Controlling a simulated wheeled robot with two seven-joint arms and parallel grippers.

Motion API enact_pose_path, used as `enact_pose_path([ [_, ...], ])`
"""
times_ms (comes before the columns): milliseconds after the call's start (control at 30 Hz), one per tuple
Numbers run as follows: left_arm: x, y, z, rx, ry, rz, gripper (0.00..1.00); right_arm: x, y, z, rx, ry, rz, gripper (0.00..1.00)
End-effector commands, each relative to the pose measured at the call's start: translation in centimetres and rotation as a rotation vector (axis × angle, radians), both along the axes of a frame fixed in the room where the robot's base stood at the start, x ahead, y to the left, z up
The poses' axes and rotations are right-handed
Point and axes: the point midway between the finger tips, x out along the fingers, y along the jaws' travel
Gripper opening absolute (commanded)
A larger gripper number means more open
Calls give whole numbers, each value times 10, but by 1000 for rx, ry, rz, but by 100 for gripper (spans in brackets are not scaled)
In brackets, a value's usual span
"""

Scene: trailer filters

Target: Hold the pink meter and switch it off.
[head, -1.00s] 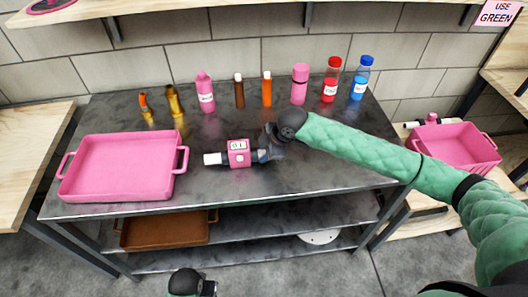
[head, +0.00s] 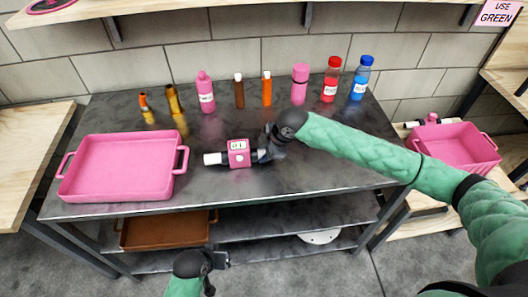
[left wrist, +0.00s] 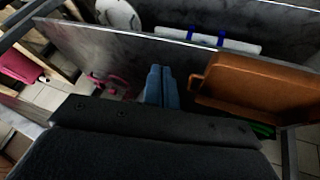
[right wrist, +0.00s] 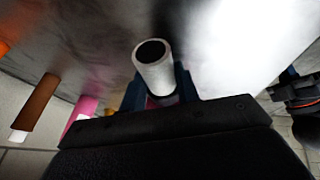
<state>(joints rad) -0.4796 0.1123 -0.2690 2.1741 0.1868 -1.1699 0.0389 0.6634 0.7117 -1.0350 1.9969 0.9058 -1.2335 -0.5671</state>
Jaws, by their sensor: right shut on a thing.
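The pink meter (head: 238,153) lies level on or just over the grey metal table, with a small display and a button on its front and a white tube end at its left. My right gripper (head: 264,155) is shut on the meter's right side. In the right wrist view the white tube (right wrist: 154,65) stands up between the fingers, and the pink body is mostly hidden. My left gripper (head: 222,259) is low in front of the table, apart from the meter. In the left wrist view its blue fingers (left wrist: 161,86) are together and empty.
A pink tray (head: 125,168) sits at the table's left. Several bottles, such as a red one (head: 330,80) and a blue one (head: 361,79), line the back. A brown tray (head: 165,229) lies on the shelf below. A pink crate (head: 455,146) stands at the right.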

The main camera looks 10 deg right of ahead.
Motion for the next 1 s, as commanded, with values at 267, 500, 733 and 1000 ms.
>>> enact_pose_path([
  [267,52,-55,83,-233,-245,-30,0,0,0,0,1,-1,0,3],
  [500,77,-93,159,-444,-417,-49,0,0,0,0,1,0,0,3],
  [733,91,-88,203,-505,-515,-58,0,0,0,0,1,-1,0,3],
  [1000,104,-79,207,-486,-530,-62,0,0,0,0,1,0,0,3],
])
